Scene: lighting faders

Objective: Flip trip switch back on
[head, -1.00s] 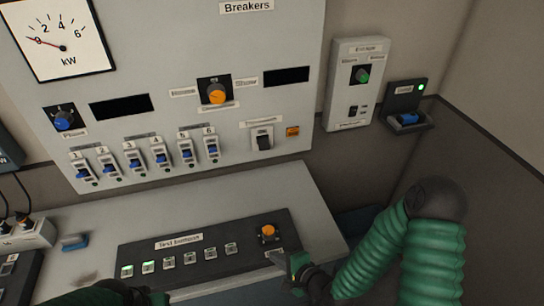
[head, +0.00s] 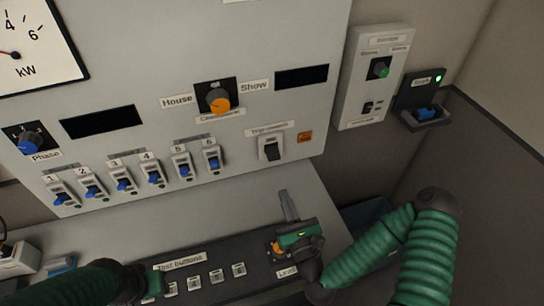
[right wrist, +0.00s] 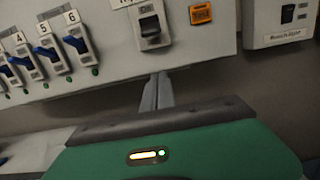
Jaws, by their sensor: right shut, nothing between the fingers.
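The dark rocker-type switch (head: 271,147) with a small label above it sits at the lower right of the breaker panel. It also shows at the top of the right wrist view (right wrist: 150,26). An orange indicator (head: 304,137) is just right of it. My right gripper (head: 284,193) is shut and empty, its fingers pointing up toward the panel. The fingertips (right wrist: 160,76) are below the switch, apart from it. My left gripper (head: 150,284) is low at the left over the desk console; its fingers are not clear.
Several breakers (head: 153,171) with blue levers line the panel left of the switch. An orange knob (head: 219,104) is above. The test-button console (head: 215,257) lies on the desk below.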

